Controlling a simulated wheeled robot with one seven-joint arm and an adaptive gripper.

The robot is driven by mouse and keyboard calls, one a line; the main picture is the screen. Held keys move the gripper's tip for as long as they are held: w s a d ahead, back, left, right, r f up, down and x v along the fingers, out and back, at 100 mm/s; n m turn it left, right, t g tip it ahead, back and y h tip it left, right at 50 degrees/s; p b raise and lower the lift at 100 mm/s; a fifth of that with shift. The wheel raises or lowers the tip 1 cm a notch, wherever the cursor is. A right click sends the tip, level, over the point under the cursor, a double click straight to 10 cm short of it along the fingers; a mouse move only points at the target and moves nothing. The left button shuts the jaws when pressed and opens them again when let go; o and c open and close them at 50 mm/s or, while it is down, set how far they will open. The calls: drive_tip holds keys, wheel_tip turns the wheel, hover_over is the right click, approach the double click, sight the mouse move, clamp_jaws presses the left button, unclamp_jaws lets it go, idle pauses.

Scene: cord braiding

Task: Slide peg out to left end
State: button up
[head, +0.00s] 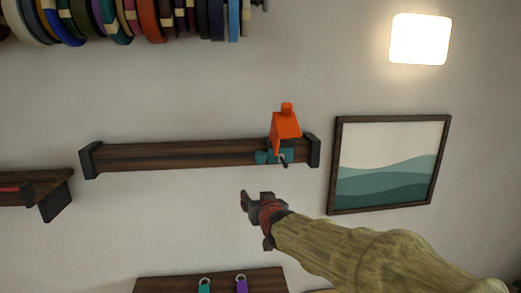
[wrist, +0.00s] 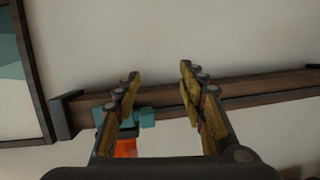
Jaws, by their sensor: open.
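A long dark wooden rail (head: 180,154) with black end caps is fixed to the wall. A teal slider (head: 262,157) sits near its right end, with an orange house-shaped piece (head: 286,126) standing above it. A small dark peg-like part (head: 284,161) sticks out at the slider's front; its exact shape is too small to tell. My gripper (head: 257,200) is open and empty, below the rail and slightly left of the slider in the head view. In the wrist view, the teal slider (wrist: 147,118) and orange piece (wrist: 126,146) are partly hidden behind the left finger.
A framed wave picture (head: 390,165) hangs right of the rail. A shelf (head: 45,185) is at the left, and a board with teal and purple tags (head: 241,285) is below. Coloured rolls (head: 150,20) hang above. The wall left of my gripper is clear.

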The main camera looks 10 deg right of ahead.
sight(261, 159)
wheel_tip(261, 159, up, 9)
drive_tip(key=w+d+t+h, duration=0.2)
drive_tip(key=d+t, duration=0.1)
drive_tip(key=shift+w+a+f+p, duration=0.1)
drive_tip(key=shift+w+p, duration=0.65)
drive_tip(key=shift+w, duration=2.9)
drive_tip(key=shift+c, duration=0.6)
clamp_jaws()
